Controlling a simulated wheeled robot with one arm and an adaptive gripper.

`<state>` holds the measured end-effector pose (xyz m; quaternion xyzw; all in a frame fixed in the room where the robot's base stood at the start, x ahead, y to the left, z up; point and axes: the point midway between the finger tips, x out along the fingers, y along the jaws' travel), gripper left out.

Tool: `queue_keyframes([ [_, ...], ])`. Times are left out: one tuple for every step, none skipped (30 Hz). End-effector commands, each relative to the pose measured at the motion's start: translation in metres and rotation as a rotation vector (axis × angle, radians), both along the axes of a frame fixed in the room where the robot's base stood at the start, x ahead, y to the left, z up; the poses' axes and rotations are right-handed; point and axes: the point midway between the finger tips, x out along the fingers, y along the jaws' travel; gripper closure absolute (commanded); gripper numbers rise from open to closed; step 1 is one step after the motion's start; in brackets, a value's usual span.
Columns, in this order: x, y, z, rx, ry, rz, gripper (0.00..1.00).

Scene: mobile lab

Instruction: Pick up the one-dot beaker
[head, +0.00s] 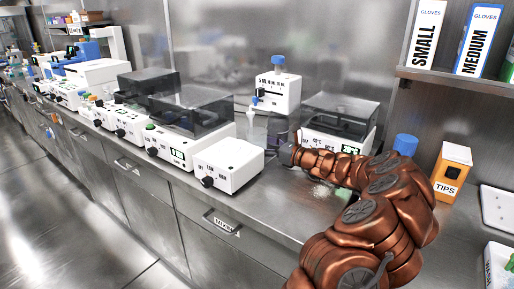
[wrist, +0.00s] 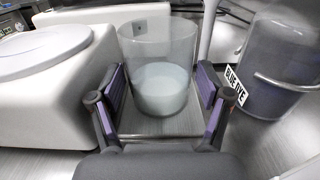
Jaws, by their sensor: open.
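A clear glass beaker (wrist: 157,45) with pale whitish liquid in its lower part stands upright in the wrist view. My gripper (wrist: 160,92) is open, with one purple-padded finger at each side of the beaker's lower part. I cannot tell whether the pads touch the glass. In the head view my gripper (head: 284,152) is small and low over the bench, beside the dispenser stand. The beaker cannot be made out clearly there.
A white device with a round plate (wrist: 40,50) is close on the left. A container labelled BLUE DYE (wrist: 285,60) stands close on the right.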

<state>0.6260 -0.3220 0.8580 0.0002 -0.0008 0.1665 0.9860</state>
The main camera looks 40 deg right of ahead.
Motion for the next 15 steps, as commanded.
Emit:
queue_keyframes([
  [0.007,0.004,-0.001,-0.003,0.001,0.004,0.22],
  [0.011,0.006,-0.001,-0.002,0.002,0.004,0.22],
  [0.016,0.007,-0.001,-0.002,0.002,0.004,0.22],
  [0.018,0.008,-0.001,-0.002,0.002,0.004,0.22],
  [0.021,0.009,0.0,-0.002,0.002,0.003,0.22],
  [0.023,0.01,0.0,0.0,0.001,0.003,0.22],
  [0.025,0.01,0.0,0.0,0.001,0.003,0.22],
  [0.026,0.011,0.0,0.0,0.001,0.003,0.22],
  [0.027,0.011,0.0,0.0,0.001,0.003,0.22],
  [0.027,0.011,0.0,0.0,0.001,0.002,0.22],
  [0.027,0.011,0.0,0.0,0.001,0.002,0.22],
  [0.027,0.011,0.0,0.0,0.001,0.002,0.22],
  [0.027,0.011,0.001,0.0,0.001,0.002,0.22],
  [0.027,0.011,0.001,0.0,0.001,0.002,0.22],
  [0.027,0.011,0.0,0.0,0.001,0.002,0.22],
])
